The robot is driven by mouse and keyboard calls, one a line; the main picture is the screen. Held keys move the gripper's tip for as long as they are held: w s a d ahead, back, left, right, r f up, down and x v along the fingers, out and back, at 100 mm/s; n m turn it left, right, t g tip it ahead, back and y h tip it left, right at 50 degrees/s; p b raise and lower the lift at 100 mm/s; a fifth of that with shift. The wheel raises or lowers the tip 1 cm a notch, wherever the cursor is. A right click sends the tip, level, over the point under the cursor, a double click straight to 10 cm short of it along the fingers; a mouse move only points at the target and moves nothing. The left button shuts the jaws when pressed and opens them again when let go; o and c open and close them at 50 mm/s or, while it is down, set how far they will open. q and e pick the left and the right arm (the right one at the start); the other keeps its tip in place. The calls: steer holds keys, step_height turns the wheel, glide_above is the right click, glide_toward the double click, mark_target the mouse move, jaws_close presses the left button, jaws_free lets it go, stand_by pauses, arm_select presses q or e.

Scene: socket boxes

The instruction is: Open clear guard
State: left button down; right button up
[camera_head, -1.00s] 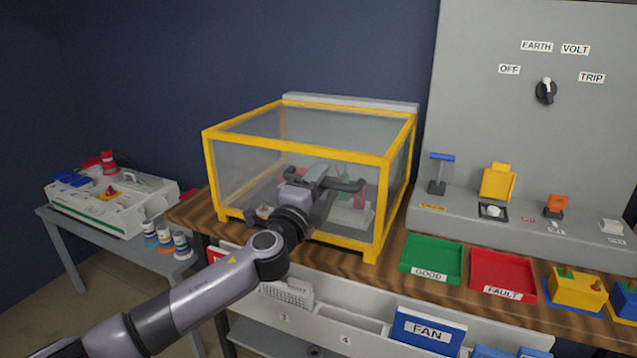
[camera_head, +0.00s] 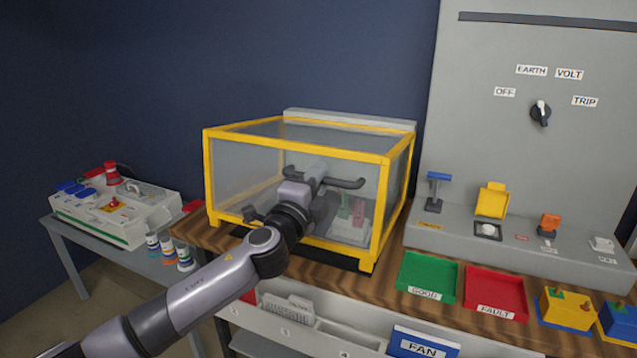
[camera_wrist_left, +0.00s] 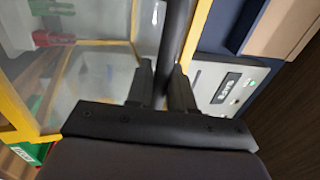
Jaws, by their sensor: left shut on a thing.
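The clear guard (camera_head: 238,176) is a see-through box with yellow edges on the wooden table at centre. It also shows in the left wrist view (camera_wrist_left: 92,78). A strip of dark base shows under its front lower edge. My left gripper (camera_head: 318,186) is at the front of the guard. In the left wrist view, its fingers (camera_wrist_left: 165,88) are shut on the guard's dark handle bar (camera_wrist_left: 177,38). The handle's right end (camera_head: 347,183) shows in the head view. My gripper and arm hide part of the handle and front panel. My right gripper is out of view.
A green tray (camera_head: 402,287) and a red tray (camera_head: 470,302) lie right of the guard. Behind them stands a grey panel (camera_head: 480,60) with a knob and switches. A side table (camera_head: 75,240) holds a white device (camera_head: 130,235) at left. Bins line the table's front.

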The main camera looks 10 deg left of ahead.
arm_select(q)
steer(key=w+r+p, duration=0.2)
steer(key=r, duration=0.7)
steer(key=w+d+r+g+p, duration=0.1)
steer(key=w+r+p, duration=0.1)
steer(key=r, duration=0.7)
steer(key=shift+w+d, duration=0.2)
steer(key=shift+w, duration=0.15)
steer(key=shift+r, duration=0.1)
